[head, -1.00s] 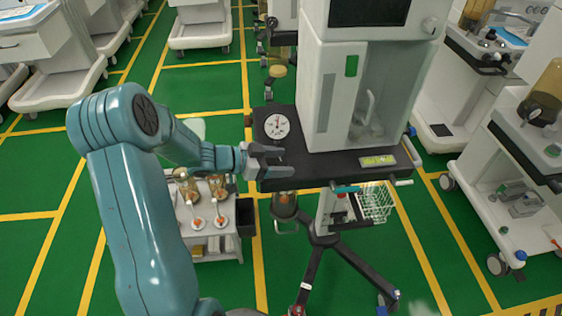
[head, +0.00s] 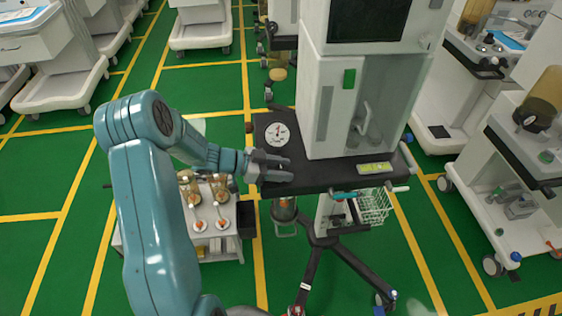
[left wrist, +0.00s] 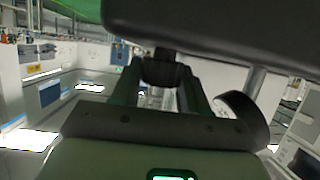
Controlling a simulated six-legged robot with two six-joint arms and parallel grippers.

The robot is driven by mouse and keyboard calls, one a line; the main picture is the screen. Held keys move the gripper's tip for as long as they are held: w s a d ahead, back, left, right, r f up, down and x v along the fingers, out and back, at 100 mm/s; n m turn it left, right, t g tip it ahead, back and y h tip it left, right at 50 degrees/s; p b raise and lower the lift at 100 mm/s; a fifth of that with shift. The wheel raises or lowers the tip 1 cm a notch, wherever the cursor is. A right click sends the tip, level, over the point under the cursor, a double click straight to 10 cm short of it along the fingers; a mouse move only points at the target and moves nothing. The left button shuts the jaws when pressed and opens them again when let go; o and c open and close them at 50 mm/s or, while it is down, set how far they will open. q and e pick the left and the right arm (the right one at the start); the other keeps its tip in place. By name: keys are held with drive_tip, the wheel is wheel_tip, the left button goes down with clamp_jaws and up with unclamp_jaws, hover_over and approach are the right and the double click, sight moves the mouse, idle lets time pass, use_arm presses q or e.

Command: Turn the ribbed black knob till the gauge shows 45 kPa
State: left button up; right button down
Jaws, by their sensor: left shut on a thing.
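The round white gauge (head: 277,134) lies on the left of the black cart top (head: 330,172). Its needle is too small to read exactly. My left gripper (head: 275,168) is at the front left edge of that top, just below the gauge. In the left wrist view the ribbed black knob (left wrist: 161,70) sits between my two fingers, under the dark underside of the top. My left gripper is shut on it. In the head view the fingers hide the knob. My right gripper is not in view.
A tall white cabinet (head: 335,105) stands on the cart top. A low trolley (head: 221,238) with jars stands below my left arm. A wire basket (head: 373,206) hangs at the cart's front. Other carts stand at the right and back. Green floor at lower left is clear.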

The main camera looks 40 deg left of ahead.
use_arm(q)
drive_tip(key=o, duration=1)
drive_tip(key=shift+c, duration=0.2)
drive_tip(key=v, duration=1.6)
drive_tip(key=shift+b, duration=0.4)
drive_tip(key=shift+a, duration=0.1)
